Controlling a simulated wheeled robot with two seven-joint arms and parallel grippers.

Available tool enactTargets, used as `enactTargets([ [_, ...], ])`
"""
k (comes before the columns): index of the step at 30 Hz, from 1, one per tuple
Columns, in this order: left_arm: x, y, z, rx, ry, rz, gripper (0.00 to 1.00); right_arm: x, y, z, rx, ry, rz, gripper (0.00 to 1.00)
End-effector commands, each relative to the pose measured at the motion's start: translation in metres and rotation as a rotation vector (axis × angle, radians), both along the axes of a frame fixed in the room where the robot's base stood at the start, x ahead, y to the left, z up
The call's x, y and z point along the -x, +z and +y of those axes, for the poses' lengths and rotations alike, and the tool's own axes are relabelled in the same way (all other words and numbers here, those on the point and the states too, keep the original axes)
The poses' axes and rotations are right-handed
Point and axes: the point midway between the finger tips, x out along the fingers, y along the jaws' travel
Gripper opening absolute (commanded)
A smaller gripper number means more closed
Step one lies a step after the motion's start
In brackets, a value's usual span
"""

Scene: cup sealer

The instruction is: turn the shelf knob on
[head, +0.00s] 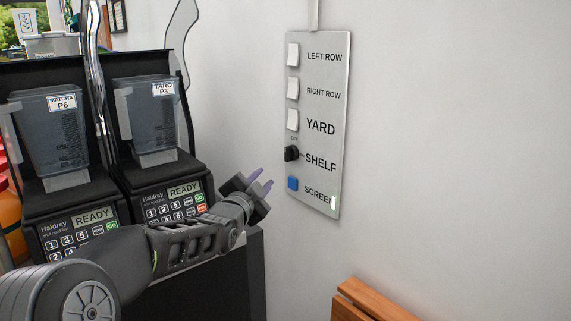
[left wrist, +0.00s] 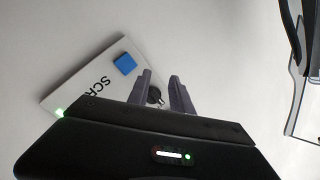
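The shelf knob (head: 291,153) is a black round knob on a metal wall panel (head: 322,215), beside the word SHELF. In the left wrist view the dark knob (left wrist: 154,96) shows between my fingers, partly hidden by one of them. My left gripper (head: 263,180) is open, with its two purple-grey fingers apart and pointing toward the panel. It is to the left of the knob and a little lower, apart from it in the head view. The left gripper's fingers also show in the left wrist view (left wrist: 163,92). My right gripper is not in view.
White switches (head: 293,88) sit above the knob, and a blue button (head: 293,183) marked SCREEN sits below it. Two dispensers, MATCHA (head: 62,140) and TARO (head: 150,120), stand at the left. A wooden piece (head: 372,302) is at the bottom. The wall right of the panel is clear.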

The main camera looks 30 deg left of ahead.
Motion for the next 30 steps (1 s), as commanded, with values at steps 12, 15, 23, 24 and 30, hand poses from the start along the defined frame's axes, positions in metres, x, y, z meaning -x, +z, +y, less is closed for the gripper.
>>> enactTargets([
  [12,0.005,0.050,-0.028,-0.698,-0.177,0.130,0.58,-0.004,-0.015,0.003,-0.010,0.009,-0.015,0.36],
  [15,0.005,0.047,-0.030,-0.724,-0.184,0.143,0.58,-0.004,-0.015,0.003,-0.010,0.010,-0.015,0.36],
  [23,0.004,0.047,-0.029,-0.720,-0.184,0.144,0.58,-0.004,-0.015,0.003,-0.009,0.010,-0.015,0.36],
  [24,0.003,0.047,-0.029,-0.720,-0.184,0.144,0.58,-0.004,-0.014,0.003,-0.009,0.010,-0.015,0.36],
  [30,-0.014,0.047,-0.028,-0.719,-0.185,0.145,0.58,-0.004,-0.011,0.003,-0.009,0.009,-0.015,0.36],
])
